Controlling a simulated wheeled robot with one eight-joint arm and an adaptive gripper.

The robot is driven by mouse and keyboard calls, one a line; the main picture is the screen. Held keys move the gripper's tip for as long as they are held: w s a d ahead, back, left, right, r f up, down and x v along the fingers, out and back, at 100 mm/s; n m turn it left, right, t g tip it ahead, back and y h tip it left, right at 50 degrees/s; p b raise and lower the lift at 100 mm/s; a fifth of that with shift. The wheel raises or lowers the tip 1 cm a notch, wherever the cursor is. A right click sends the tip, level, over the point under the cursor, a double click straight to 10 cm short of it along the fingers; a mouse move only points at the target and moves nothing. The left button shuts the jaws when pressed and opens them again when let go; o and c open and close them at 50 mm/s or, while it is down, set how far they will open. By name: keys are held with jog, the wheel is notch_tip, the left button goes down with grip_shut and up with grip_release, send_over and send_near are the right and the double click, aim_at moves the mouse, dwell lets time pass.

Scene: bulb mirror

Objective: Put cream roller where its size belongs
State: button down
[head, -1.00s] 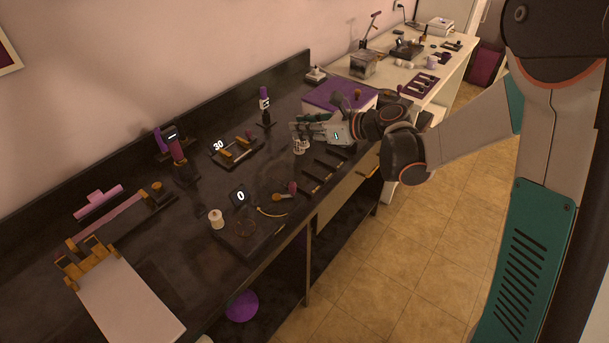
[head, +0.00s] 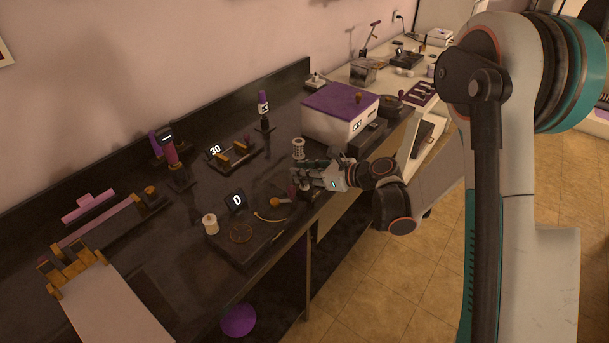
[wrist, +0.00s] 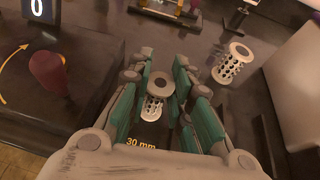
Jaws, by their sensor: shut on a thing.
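A cream perforated roller (wrist: 153,107) with a greyish top cap stands upright between the fingers of my gripper (wrist: 160,92) in the wrist view. The fingers are shut on it. A label reading "30 mm" (wrist: 141,144) shows on the dark surface just beside it; I cannot tell whether the roller's foot touches that surface. In the head view my gripper (head: 305,177) is low over the front of the black counter and mostly hides the held roller. A second cream perforated roller (wrist: 232,63) stands apart on the counter; it also shows in the head view (head: 299,148).
A dark red knob (wrist: 48,68) and a display reading 0 (head: 236,201) are left of my gripper. A white box with a purple lid (head: 340,98) stands to the right. A stand with a 30 display (head: 215,150) is behind. Bare counter lies between them.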

jog(key=shift+r, duration=0.1)
jog(key=shift+f, duration=0.2)
jog(key=c, duration=1.4)
grip_release()
jog(key=shift+c, duration=0.2)
jog(key=shift+r, duration=0.2)
